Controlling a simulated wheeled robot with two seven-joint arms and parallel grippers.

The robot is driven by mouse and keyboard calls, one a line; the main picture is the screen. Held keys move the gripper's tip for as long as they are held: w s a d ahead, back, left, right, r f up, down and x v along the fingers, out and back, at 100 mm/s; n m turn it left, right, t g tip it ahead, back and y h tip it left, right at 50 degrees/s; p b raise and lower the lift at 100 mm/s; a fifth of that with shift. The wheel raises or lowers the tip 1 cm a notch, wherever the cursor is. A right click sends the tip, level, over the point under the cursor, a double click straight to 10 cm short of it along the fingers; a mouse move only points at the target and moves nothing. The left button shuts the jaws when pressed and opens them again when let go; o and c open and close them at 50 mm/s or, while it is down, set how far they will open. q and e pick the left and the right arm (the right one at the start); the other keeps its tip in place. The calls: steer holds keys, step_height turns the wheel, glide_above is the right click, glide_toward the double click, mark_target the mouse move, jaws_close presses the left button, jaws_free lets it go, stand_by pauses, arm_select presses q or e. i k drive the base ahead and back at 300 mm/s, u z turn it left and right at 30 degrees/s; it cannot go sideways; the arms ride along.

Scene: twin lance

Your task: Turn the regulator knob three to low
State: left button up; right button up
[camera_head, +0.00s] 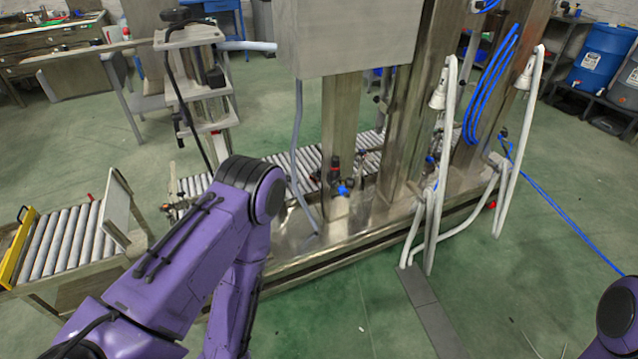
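No knob can be clearly made out as regulator knob three. Small dark and red fittings (334,168) with a blue part (343,190) sit low on the steel machine (350,60), too small to identify. My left arm comes in from the lower left, bends at the elbow and runs down out of the bottom edge, so its gripper is out of view. Only a piece of my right arm shows in the lower right corner, and its gripper is also out of view.
Two white lances hang on the machine's right side, with white hoses (505,190) looping to the floor. A coiled blue hose (492,85) hangs between them. A roller conveyor (65,240) stands at the left. Green floor (560,260) is open at the right.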

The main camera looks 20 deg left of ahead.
mark_target(335, 158)
steer(key=z, duration=0.8)
steer(key=i, duration=1.25)
steer(key=u, duration=0.9)
steer(key=i, duration=0.5)
steer(key=u, duration=0.5)
